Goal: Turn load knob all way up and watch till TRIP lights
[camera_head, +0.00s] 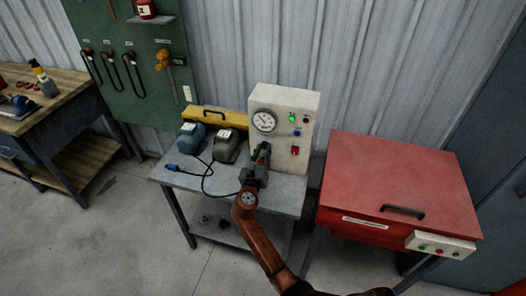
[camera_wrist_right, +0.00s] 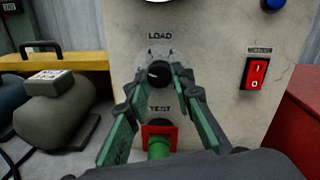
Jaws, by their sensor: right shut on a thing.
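A cream test box (camera_head: 275,99) stands on the grey bench, with a round dial gauge (camera_head: 264,121) on its face. A green lamp (camera_head: 292,118) glows, and a blue button or lamp (camera_head: 297,133) sits below it. No TRIP label is readable. In the right wrist view, the black load knob (camera_wrist_right: 159,72) sits under the word LOAD, its pale mark toward the left. My right gripper (camera_wrist_right: 160,84) is shut on the knob, one finger on each side; it also shows in the head view (camera_head: 264,149), hiding the knob there. My left gripper is out of view.
Below the knob is a red-framed TEST fitting (camera_wrist_right: 160,133); a red rocker switch (camera_wrist_right: 256,73) is to its right. Two motor-like units (camera_head: 226,146) and a yellow case (camera_head: 222,117) stand left on the bench (camera_head: 284,198). A red cabinet (camera_head: 395,180) stands close right.

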